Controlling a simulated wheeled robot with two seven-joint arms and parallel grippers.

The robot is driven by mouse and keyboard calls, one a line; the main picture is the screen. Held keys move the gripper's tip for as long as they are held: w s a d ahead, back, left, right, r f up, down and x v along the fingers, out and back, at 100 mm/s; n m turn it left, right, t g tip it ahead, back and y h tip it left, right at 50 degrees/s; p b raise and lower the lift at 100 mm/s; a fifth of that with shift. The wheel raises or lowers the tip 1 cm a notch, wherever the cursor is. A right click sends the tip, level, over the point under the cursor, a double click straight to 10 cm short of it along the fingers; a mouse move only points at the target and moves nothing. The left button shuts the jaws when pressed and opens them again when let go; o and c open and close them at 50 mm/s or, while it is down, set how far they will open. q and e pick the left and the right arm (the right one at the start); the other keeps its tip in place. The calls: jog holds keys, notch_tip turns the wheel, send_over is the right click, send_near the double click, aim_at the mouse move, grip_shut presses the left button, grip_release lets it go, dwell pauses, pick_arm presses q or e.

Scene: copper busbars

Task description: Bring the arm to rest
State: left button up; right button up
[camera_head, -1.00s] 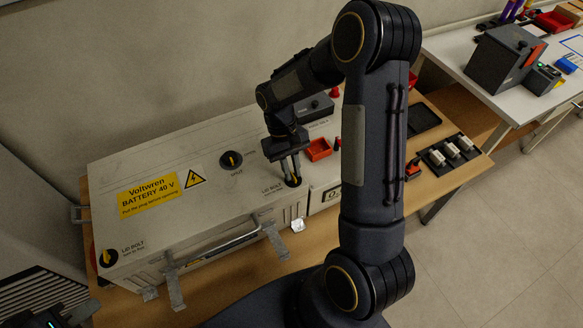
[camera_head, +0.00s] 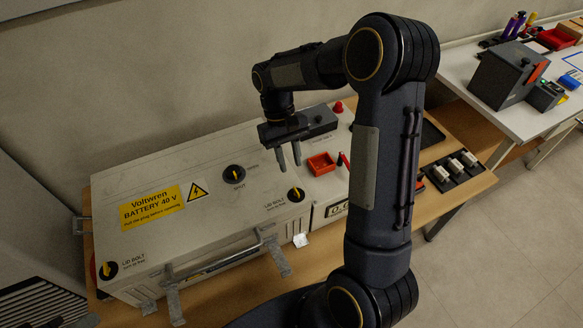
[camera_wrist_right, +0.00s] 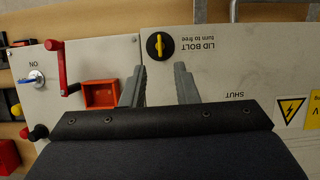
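My right gripper (camera_head: 290,163) is open and empty, its fingers pointing down above the white battery box (camera_head: 215,215). It is apart from the near-right lid bolt (camera_head: 296,194), a black knob with a yellow bar. In the right wrist view both fingers (camera_wrist_right: 160,84) show spread apart, with the lid bolt (camera_wrist_right: 160,45) just beyond their tips. My right arm (camera_head: 385,170) rises across the middle of the head view and hides part of the bench behind it.
A second lid bolt (camera_head: 107,269) and a black knob (camera_head: 234,174) sit on the box. A red tray (camera_head: 321,163) and a red knob (camera_head: 338,107) lie near my right gripper. A metal handle (camera_head: 225,260) runs along the box front. A side table (camera_head: 510,115) stands at right.

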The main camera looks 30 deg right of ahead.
jog(key=shift+r, duration=0.1)
dwell(0.4)
jog(key=s+a+r+t+y, duration=0.1)
jog(key=s+a+r+t, duration=0.2)
jog(key=s, duration=0.6)
jog(key=s+a+r+t+y, duration=0.2)
jog(key=s+a+r+t, duration=0.2)
jog(key=s, duration=0.5)
notch_tip(320, 180, up, 3)
jog(key=t, duration=0.3)
